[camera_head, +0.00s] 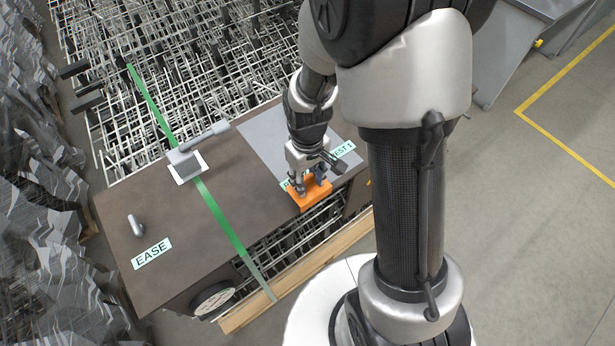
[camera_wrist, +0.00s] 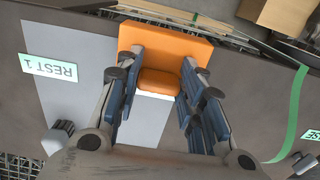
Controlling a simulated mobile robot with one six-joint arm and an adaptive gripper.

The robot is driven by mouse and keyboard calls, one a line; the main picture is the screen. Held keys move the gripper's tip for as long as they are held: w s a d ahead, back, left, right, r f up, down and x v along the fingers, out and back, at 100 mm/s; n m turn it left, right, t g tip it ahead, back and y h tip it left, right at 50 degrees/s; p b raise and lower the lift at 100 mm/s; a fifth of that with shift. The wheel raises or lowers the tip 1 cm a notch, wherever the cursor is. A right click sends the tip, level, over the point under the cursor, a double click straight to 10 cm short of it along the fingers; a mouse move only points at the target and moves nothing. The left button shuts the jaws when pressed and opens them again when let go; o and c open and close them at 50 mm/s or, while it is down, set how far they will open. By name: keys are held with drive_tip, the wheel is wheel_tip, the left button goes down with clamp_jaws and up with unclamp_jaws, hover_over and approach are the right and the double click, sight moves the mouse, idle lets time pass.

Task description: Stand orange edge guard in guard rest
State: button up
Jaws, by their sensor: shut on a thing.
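The orange edge guard (camera_head: 310,194) is at the near edge of the dark brown board, and it also shows in the wrist view (camera_wrist: 170,42). My gripper (camera_head: 314,178) is shut on the guard's raised middle block, with a finger on each side in the wrist view (camera_wrist: 160,78). I cannot tell whether the guard touches the board. A grey panel (camera_head: 272,140) lies on the board under and behind my gripper, beside the label REST 1 (camera_wrist: 48,68). My gripper partly hides the panel and labels in the head view.
A green strap (camera_head: 220,222) crosses the board, passing a grey lever buckle (camera_head: 190,160). A grey knob (camera_head: 137,226) stands near the label EASE (camera_head: 152,254). Wire racks (camera_head: 200,60) lie behind and below the board. A wooden beam (camera_head: 300,277) runs along the front.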

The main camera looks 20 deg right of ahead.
sight(307, 185)
drive_tip(key=shift+f+b, duration=1.3)
drive_tip(key=shift+f, duration=0.45)
drive_tip(key=shift+r, duration=0.1)
drive_tip(key=o, duration=1.3)
drive_tip(key=shift+o, duration=0.2)
drive_tip(key=shift+r, duration=0.1)
wheel_tip(307, 185, up, 11)
drive_tip(key=shift+r, duration=0.4)
